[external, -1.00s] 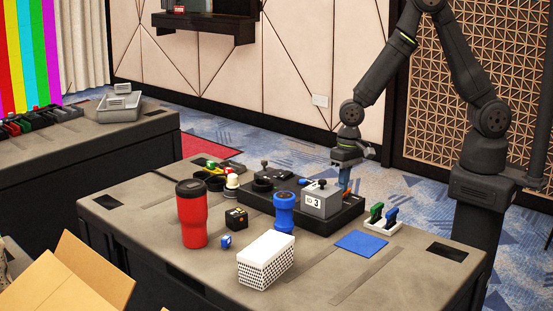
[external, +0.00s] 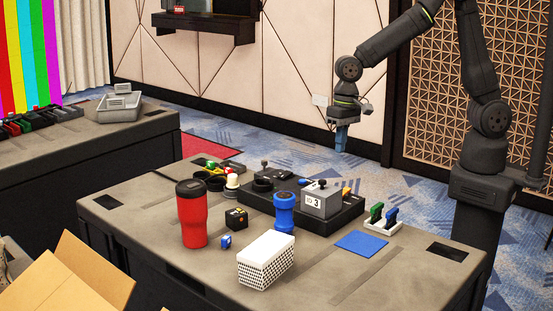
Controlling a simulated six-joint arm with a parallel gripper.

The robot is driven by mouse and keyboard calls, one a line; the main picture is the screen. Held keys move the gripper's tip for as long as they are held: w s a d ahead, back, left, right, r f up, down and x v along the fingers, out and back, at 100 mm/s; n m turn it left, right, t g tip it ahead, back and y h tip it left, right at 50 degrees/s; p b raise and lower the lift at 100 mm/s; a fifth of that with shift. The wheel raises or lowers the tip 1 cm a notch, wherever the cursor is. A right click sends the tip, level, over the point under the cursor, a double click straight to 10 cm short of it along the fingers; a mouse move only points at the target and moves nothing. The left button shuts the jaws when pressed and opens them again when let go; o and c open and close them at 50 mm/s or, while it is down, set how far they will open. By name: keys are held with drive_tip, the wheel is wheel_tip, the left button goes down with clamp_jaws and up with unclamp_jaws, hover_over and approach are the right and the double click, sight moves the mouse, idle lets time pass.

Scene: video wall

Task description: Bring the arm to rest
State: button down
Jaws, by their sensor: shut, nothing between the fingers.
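My gripper (external: 341,147) hangs in the air above the far edge of the grey table (external: 400,275), pointing down. Its blue fingers are together with nothing between them. It is clear of everything on the table. Below it, a black tray (external: 322,228) holds a grey block marked 3 (external: 321,200), with a black knob on top.
A red tumbler (external: 192,215), a blue cylinder (external: 284,212), a white perforated box (external: 266,260) and a white rack with green and blue pieces (external: 384,221) stand on the table. A flat blue square (external: 361,242) lies at right. An open cardboard box (external: 75,275) is at lower left.

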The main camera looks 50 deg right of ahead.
drive_tip(key=shift+r, duration=0.4)
drive_tip(key=shift+f, duration=0.1)
drive_tip(key=f, duration=0.2)
drive_tip(key=d+f, duration=0.1)
drive_tip(key=f, duration=0.4)
drive_tip(key=shift+d+f, duration=0.25)
drive_tip(key=shift+f, duration=0.1)
drive_tip(key=shift+d+f+y, duration=0.3)
drive_tip(key=shift+d+f, duration=0.1)
drive_tip(key=shift+d, duration=0.1)
drive_tip(key=shift+d+r, duration=0.2)
drive_tip(key=shift+r, duration=1.1)
drive_tip(key=shift+d+r, duration=0.15)
drive_tip(key=shift+r, duration=1.1)
drive_tip(key=shift+f, duration=0.1)
